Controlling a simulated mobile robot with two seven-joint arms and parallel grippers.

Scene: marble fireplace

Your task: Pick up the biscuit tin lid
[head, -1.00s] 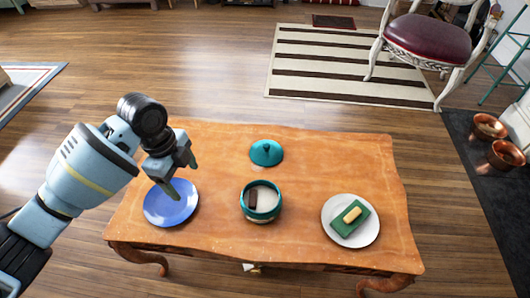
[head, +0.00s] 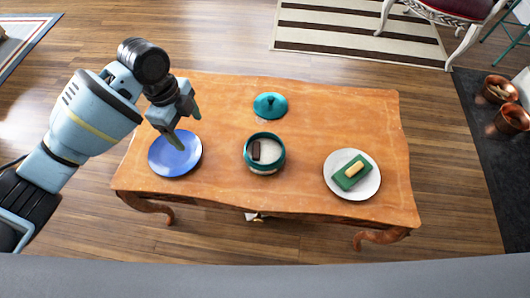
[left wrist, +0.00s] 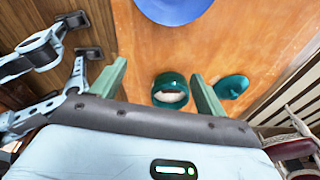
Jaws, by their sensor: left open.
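The teal biscuit tin lid (head: 270,105), with a knob on top, lies on the wooden table (head: 330,107) behind the open teal tin (head: 264,168). The tin holds a dark brown piece on a pale inside. My left gripper (head: 188,126) is open and empty, above the blue plate (head: 174,154) and to the left of the lid. In the left wrist view the lid (left wrist: 232,87) shows to the right of the fingers and the tin (left wrist: 170,90) shows between them. My right gripper is not in view.
A white plate (head: 333,183) with a green block and a small yellowish bar stands at the table's right. The table top around the lid is clear. A striped rug (head: 350,42), a chair and copper pots (head: 513,117) lie beyond the table.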

